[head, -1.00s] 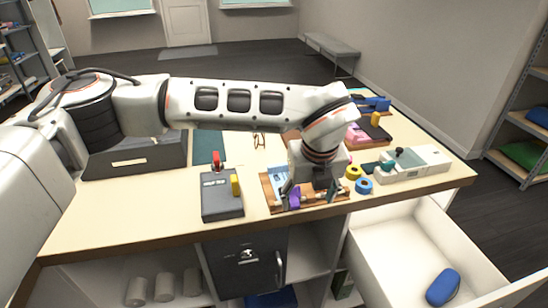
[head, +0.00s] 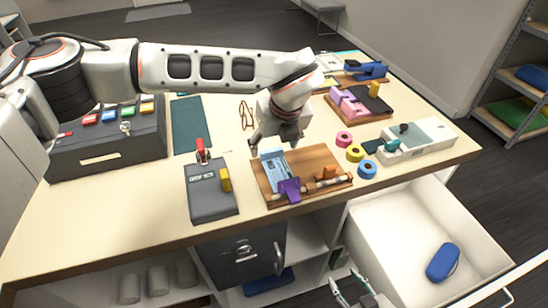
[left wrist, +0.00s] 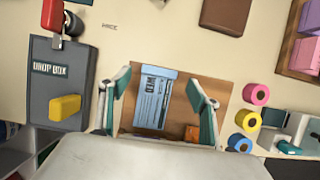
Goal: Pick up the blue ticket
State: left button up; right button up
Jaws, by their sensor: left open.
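The blue ticket (head: 272,170), pale blue with printed lines, lies on the left part of a wooden board (head: 313,158) on the table. A purple clip (head: 289,190) is at its near end, beside a rod along the board's front. My left gripper (head: 275,136) is open and empty, above the board's far edge. My right gripper (head: 358,288) shows partly at the bottom, by the drawer.
A grey drop box (head: 212,194) with red and yellow parts stands left of the board. An orange clip (head: 328,172) sits on the board. Pink, yellow and blue tape rolls (head: 355,153) and a white device (head: 425,138) are to the right. An open drawer (head: 400,215) holds a blue case.

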aim_at(272, 151)
pick_arm(q)
jog(key=shift+x, duration=1.65)
pick_arm(e)
jog(key=shift+w+r, duration=0.4)
jog(key=shift+r, duration=0.45)
pick_arm(q)
jog(key=shift+a, duration=0.1)
jog(key=c, duration=0.8)
pick_arm(e)
jog(key=shift+s+f, duration=0.1)
jog(key=shift+f, duration=0.15)
pick_arm(q)
jog(key=shift+r, duration=0.1)
